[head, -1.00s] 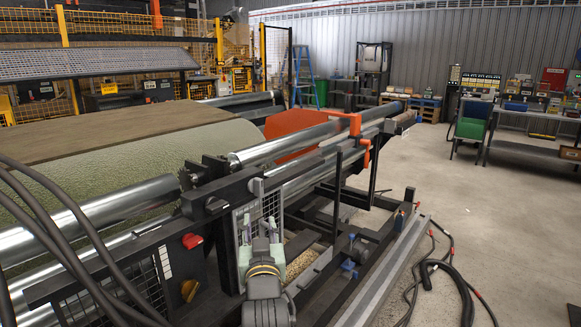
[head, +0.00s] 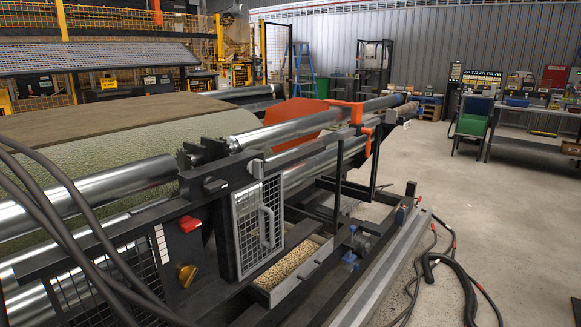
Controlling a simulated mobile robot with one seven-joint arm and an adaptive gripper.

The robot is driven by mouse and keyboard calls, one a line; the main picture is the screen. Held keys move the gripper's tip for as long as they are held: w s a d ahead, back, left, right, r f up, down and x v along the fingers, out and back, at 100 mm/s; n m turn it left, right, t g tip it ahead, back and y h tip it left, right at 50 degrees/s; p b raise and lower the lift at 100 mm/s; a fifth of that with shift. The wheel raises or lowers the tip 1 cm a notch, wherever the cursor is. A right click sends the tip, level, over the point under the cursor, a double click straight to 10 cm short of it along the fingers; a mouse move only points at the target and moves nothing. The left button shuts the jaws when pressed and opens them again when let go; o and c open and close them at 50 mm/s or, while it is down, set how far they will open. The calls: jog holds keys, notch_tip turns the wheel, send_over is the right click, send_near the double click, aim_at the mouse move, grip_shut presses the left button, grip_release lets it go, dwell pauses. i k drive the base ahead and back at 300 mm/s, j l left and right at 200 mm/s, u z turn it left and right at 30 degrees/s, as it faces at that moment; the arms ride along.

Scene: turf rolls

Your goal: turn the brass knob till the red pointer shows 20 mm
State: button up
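A brass-yellow knob (head: 187,276) sits low on the dark control panel (head: 186,250) at the lower left of the machine. A red knob or button (head: 190,224) is above it. A pale strip with marks (head: 162,250) runs down beside the panel's left edge. It is too small to read, and I cannot make out a red pointer or its reading. My gripper is not in view.
A mesh guard door with a grey handle (head: 265,226) stands right of the panel. Below it is a tray of pale granules (head: 285,272). Dark hoses (head: 75,215) cross the left foreground. Cables (head: 440,265) lie on the otherwise open floor at right.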

aim_at(186, 274)
jog(key=k+l+u, duration=0.1)
jog(key=u, duration=0.25)
jog(key=k+l+u, duration=0.1)
jog(key=u, duration=0.25)
